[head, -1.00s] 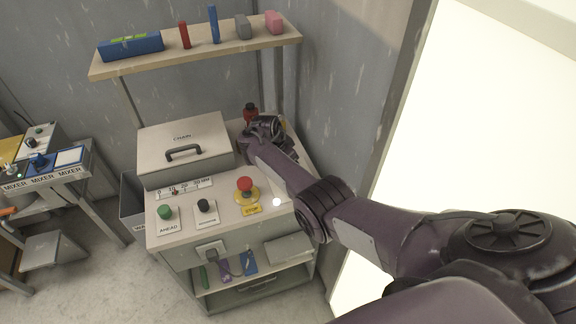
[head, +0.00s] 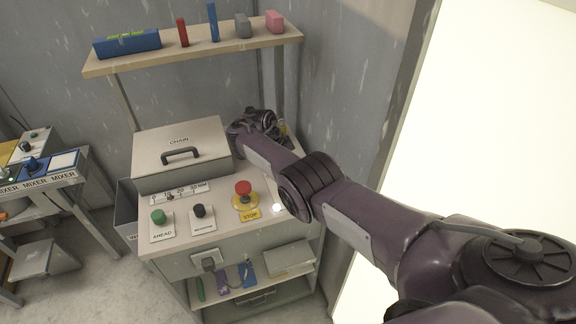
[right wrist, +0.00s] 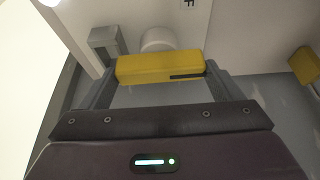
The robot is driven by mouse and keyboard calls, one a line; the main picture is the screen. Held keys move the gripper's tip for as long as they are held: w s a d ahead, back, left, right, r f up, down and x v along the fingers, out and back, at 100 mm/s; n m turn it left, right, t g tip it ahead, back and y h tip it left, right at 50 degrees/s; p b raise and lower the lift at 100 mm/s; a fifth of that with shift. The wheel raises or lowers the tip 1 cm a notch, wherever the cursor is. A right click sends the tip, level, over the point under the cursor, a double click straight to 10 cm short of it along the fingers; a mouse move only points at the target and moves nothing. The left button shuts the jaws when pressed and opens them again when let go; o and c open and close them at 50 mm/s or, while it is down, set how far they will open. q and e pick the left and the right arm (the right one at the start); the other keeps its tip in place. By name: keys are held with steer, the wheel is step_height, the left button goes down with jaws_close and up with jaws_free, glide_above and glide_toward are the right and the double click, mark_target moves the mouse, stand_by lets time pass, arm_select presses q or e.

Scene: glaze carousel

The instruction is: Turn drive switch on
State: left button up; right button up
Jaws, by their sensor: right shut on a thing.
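A yellow bar handle (right wrist: 150,66) with a dark stripe lies across between the two fingers of my right gripper (right wrist: 162,70) in the right wrist view. The gripper is shut on it. Behind the bar are a pale round piece (right wrist: 158,40) and a light panel with a label (right wrist: 189,3), of which only an "F" shows. In the head view my right gripper (head: 263,124) is at the back right of the grey console, beside the CHAIN box; its own wrist hides the fingertips and most of what they hold. My left gripper is not in view.
The console top holds the CHAIN box (head: 182,142), a green AHEAD button (head: 158,216), a black knob (head: 200,211) and a red STOP button (head: 243,188). A shelf (head: 190,51) hangs above. A mixer bench (head: 40,180) stands at left.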

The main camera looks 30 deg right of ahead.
steer(key=o, duration=0.8)
steer(key=shift+r, duration=0.1)
steer(key=p+v, duration=0.1)
steer(key=v, duration=0.6)
steer(key=shift+a+r, duration=0.25)
